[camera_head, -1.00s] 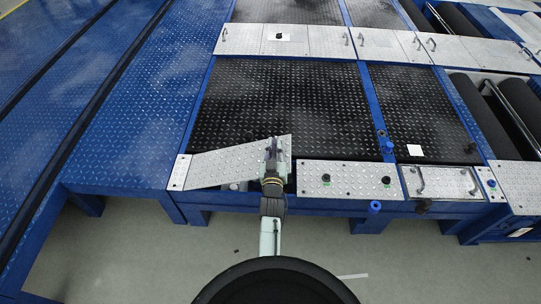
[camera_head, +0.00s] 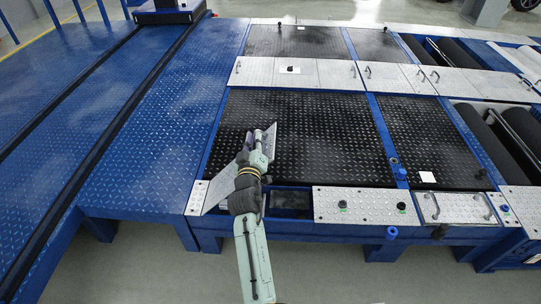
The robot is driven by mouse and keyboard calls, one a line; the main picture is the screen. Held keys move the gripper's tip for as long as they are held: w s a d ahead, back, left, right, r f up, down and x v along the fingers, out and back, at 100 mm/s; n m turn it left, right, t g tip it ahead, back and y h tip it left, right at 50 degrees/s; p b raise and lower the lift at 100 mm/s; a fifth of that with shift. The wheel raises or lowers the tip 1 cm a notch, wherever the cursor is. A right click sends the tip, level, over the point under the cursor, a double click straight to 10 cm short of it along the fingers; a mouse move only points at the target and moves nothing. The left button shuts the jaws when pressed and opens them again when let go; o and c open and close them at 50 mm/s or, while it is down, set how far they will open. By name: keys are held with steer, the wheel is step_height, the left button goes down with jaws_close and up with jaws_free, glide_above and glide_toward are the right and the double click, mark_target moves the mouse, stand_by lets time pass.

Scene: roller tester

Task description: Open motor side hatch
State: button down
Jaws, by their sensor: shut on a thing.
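The motor side hatch (camera_head: 220,184) is a silver checker-plate panel at the front left of the tester. It is raised and slants up from its left end, partly hidden behind my arm. My gripper (camera_head: 262,141) is at the raised end of the hatch, over the black floor plate, and is shut on the hatch. The fingertips are small and the exact grip is hard to see. A dark opening (camera_head: 290,200) shows in the blue frame to the right of my arm.
A fixed silver panel (camera_head: 367,206) with black knobs lies right of the opening. A smaller silver hatch with a handle (camera_head: 455,208) is further right. Black floor plates (camera_head: 330,140) lie behind. Rollers (camera_head: 505,130) are at the right. Grey floor is clear in front.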

steer(key=a+r+n, duration=0.3)
steer(key=a+n, duration=0.1)
steer(key=a, duration=0.8)
steer(key=a+r+n+b, duration=0.1)
steer(key=a+r+n, duration=0.2)
steer(key=a, duration=1)
steer(key=shift+a+n, duration=0.3)
steer(key=shift+n, duration=0.2)
steer(key=c, duration=1.6)
jaws_free()
steer(key=shift+d, duration=0.1)
steer(key=shift+c, duration=0.2)
steer(key=shift+f, duration=0.15)
